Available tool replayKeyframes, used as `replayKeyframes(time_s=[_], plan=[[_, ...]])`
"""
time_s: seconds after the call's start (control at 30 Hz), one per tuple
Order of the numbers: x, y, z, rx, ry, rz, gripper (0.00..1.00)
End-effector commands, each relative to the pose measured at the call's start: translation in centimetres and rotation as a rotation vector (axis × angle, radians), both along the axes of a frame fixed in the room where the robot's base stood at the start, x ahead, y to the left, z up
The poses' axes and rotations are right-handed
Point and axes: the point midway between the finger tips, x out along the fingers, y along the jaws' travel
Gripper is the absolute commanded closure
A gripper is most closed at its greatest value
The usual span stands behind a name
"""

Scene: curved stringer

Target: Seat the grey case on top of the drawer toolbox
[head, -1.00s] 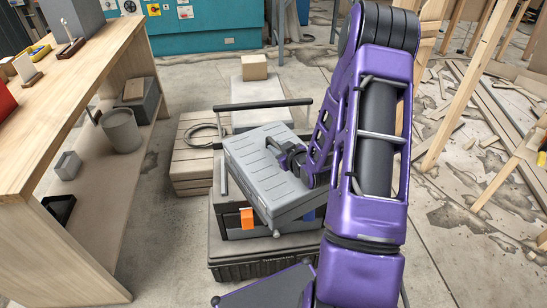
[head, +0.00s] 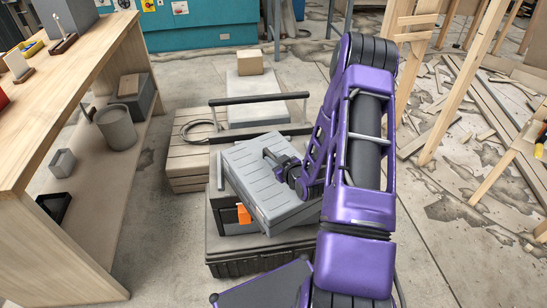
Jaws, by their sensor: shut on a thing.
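The grey case (head: 262,185) has a ribbed lid and lies over the drawer toolbox, turned at an angle to it. My gripper (head: 272,158) is shut on the case at its upper side, near the middle of the lid; the fingertips are small and partly hidden. The drawer toolbox (head: 228,217) is dark, with an orange latch at its front, and mostly hidden under the case. I cannot tell whether the case touches the toolbox top or hangs just above it. My purple arm hides the right side of both.
The toolbox stands on a wide dark base box (head: 262,262). A black handle bar (head: 258,99) rises behind it. A wooden crate (head: 188,168) with a coiled cable is at left rear. A workbench (head: 72,92) stands left, timber frames (head: 462,80) right. Floor between bench and stack is clear.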

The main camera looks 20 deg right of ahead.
Motion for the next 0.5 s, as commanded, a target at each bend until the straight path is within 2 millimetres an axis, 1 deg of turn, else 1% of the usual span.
replayKeyframes(time_s=[0.03, 0.13, 0.17, 0.2, 0.3, 0.5], plan=[[0.18, -0.01, 0.22, -0.002, -0.008, 0.001, 1.0], [0.18, 0.0, -0.05, -0.001, -0.007, 0.001, 1.0], [0.0, 0.01, -0.3, 0.0, 0.001, 0.0, 0.72], [0.0, 0.01, -0.3, 0.0, 0.001, 0.0, 0.65], [-0.01, 0.01, -0.3, 0.0, 0.001, 0.0, 0.48], [-0.01, 0.01, -0.29, 0.0, 0.001, 0.0, 0.48]])
